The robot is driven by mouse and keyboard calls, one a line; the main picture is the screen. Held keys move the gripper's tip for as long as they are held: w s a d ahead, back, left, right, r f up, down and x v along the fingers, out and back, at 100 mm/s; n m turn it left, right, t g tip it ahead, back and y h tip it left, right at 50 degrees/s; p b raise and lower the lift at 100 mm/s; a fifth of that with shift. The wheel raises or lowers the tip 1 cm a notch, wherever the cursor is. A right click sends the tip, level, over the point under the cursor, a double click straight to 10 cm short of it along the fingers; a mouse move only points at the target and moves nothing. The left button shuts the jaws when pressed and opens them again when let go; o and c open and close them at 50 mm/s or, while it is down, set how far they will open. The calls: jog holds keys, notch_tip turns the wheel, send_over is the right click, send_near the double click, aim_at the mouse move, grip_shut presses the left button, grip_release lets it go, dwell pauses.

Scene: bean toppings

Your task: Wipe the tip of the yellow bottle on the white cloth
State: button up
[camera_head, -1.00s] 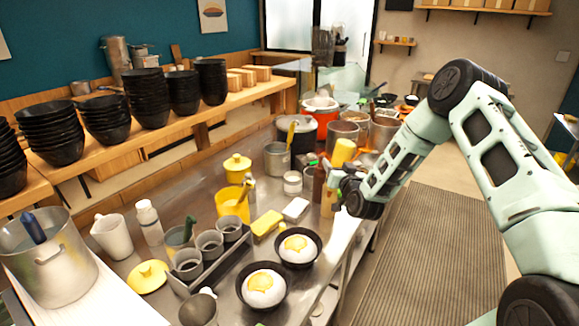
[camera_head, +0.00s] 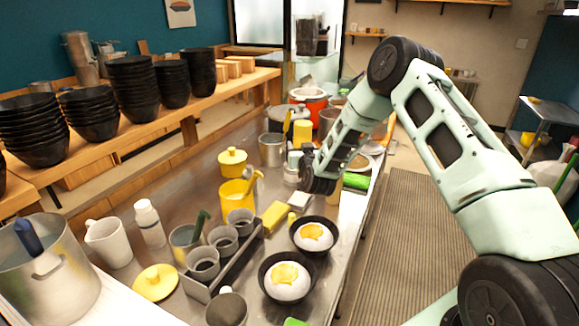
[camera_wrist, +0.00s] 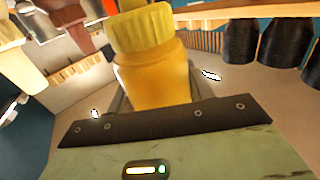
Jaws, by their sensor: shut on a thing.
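My gripper (camera_head: 318,184) is low over the right edge of the steel table, just behind the farther black bowl. In the wrist view it is shut on a yellow bottle (camera_wrist: 155,75) with a ridged yellow cap. In the head view my gripper and arm hide most of the bottle. A small yellow knob (camera_head: 292,217) shows below my gripper, beside that bowl. It may be the bottle's tip, but I cannot be sure. I cannot clearly make out the white cloth, and my gripper covers part of that area. Contact between tip and cloth cannot be told.
Two black bowls with white and yellow contents (camera_head: 313,236) (camera_head: 287,277) stand close in front. A yellow block (camera_head: 276,217), a rack of grey cups (camera_head: 222,240) and a yellow pot (camera_head: 236,194) are to the left. Pots and containers crowd the table behind.

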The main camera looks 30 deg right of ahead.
jog(key=f+b, duration=0.2)
jog(key=f, duration=0.1)
jog(key=a+f+b, duration=0.1)
jog(key=shift+w+f+b, duration=0.25)
jog(key=shift+b, duration=0.1)
jog(key=shift+w+d+f+b, duration=1.2)
jog(key=shift+w+d+f, duration=0.3)
jog(key=shift+d+f, duration=0.5)
jog(key=shift+s+a+r, duration=0.1)
jog(key=shift+s+a, duration=0.7)
jog(key=shift+a, duration=0.2)
jog(key=shift+s+a, duration=0.75)
jog(key=shift+a, duration=0.2)
jog(key=shift+f+b, duration=0.8)
jog(key=shift+d, duration=0.1)
jog(key=shift+w+d+b, duration=0.6)
jog(key=shift+w+d, duration=0.2)
jog(key=shift+d, duration=0.2)
jog(key=shift+w+d+b, duration=0.6)
jog(key=shift+w+d, duration=0.2)
jog(key=shift+d, duration=0.2)
jog(key=shift+c, duration=0.2)
jog(key=shift+r, duration=0.1)
jog(key=shift+r+p, duration=1.05)
jog(key=shift+r, duration=1.9)
